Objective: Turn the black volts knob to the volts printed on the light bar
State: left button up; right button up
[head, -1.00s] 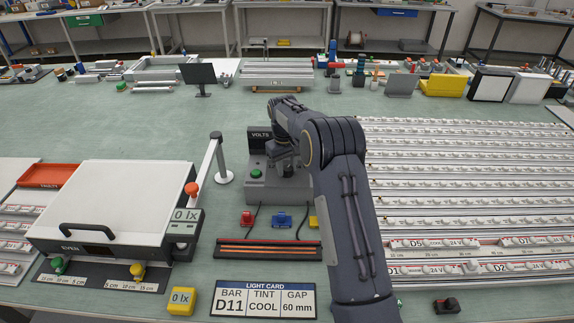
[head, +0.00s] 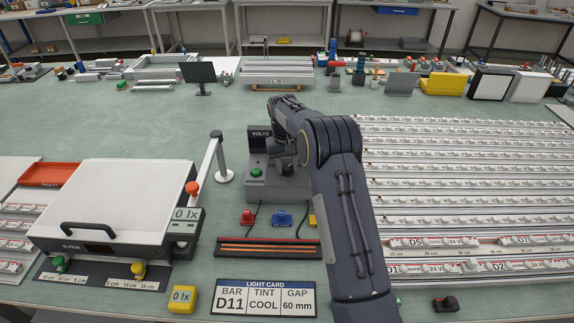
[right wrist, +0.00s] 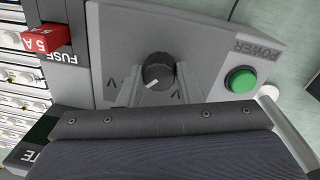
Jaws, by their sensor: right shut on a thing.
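The black volts knob (right wrist: 158,72) is on the grey power unit (head: 262,188), seen close in the right wrist view. Its white pointer mark points to the lower left there. My right gripper (right wrist: 158,80) has a finger on each side of the knob and is shut on it. The printed volt numbers are mostly hidden by the fingers; only V letters show. In the head view my right arm hides the knob. The light card (head: 265,299) reads D11, COOL, 60 mm. I cannot make out a bar marked D11. My left gripper is not in view.
A green power button (right wrist: 241,80) and a red 5 A fuse (right wrist: 46,40) flank the knob. A black tray with copper-coloured rails (head: 266,249) lies in front of the unit. Racks of light bars (head: 450,222) fill the right; a white-lidded box (head: 120,195) stands left.

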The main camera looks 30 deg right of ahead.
aim_at(286, 167)
jog(key=o, duration=1)
jog(key=shift+c, duration=0.2)
jog(key=shift+r, duration=0.15)
jog(key=r, duration=0.3)
jog(key=r+b, duration=0.1)
jog(key=r, duration=0.3)
jog(key=shift+w+a, duration=0.1)
jog(key=shift+a, duration=0.1)
jog(key=shift+r, duration=0.3)
